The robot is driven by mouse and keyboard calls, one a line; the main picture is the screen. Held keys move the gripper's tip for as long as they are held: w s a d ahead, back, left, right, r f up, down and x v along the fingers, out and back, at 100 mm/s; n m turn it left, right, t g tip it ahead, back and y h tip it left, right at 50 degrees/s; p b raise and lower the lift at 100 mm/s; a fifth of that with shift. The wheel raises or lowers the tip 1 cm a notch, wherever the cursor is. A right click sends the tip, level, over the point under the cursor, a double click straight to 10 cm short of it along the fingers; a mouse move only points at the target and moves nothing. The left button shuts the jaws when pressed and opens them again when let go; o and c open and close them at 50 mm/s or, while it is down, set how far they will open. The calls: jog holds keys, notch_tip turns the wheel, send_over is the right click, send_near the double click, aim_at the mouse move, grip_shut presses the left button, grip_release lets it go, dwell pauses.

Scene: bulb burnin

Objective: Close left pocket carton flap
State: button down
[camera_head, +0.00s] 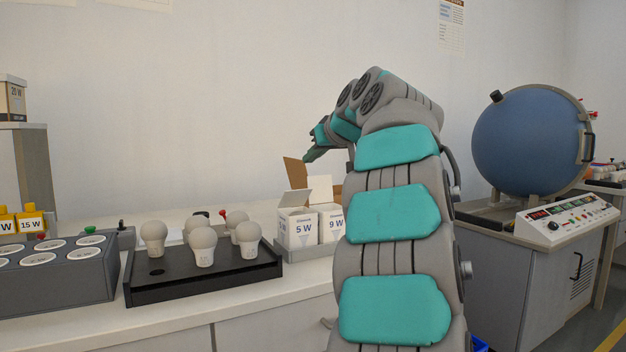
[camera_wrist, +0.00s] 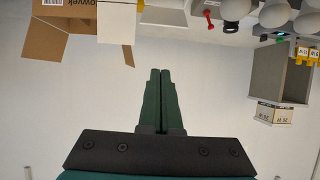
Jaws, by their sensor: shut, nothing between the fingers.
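The left pocket carton (camera_head: 298,230) is white, marked 5 W, and stands upright in a grey tray. Its white flap (camera_head: 294,198) is raised at a tilt. The 9 W carton (camera_head: 331,225) stands to its right, also with a white flap (camera_head: 320,188) up. A brown cardboard flap (camera_head: 295,171) stands up behind them. My gripper (camera_head: 309,157) is above and behind the cartons, apart from the white flaps. In the wrist view my gripper (camera_wrist: 160,73) is shut and empty, with a brown flap (camera_wrist: 45,48) and a white flap (camera_wrist: 115,22) at upper left.
A black tray (camera_head: 205,288) with several bulbs stands left of the cartons. A grey block with round sockets (camera_head: 60,280) is at far left. A blue sphere (camera_head: 530,140) and control panel (camera_head: 565,222) are at right. My arm hides the counter right of the cartons.

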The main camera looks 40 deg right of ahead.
jog(key=p, duration=0.2)
send_over(296, 197)
jog(key=f, duration=0.4)
jog(key=shift+w+d+f, duration=0.15)
jog(key=shift+w+f, duration=0.05)
jog(key=shift+f, duration=0.15)
jog(key=shift+s+a+f+b, duration=0.15)
jog(key=shift+s+f+b, duration=0.2)
jog(key=shift+s+f, duration=0.35)
jog(key=shift+s+a+f+b, duration=0.15)
jog(key=shift+s+f+b, duration=0.2)
jog(key=shift+s+f, duration=0.3)
jog(key=shift+s, duration=0.1)
jog(key=b, duration=0.2)
jog(key=shift+f+t+b, duration=0.3)
jog(key=shift+t+b, duration=0.1)
jog(key=shift+s+a+r+b, duration=0.1)
jog(key=shift+r+b, duration=0.05)
jog(key=shift+b, duration=0.2)
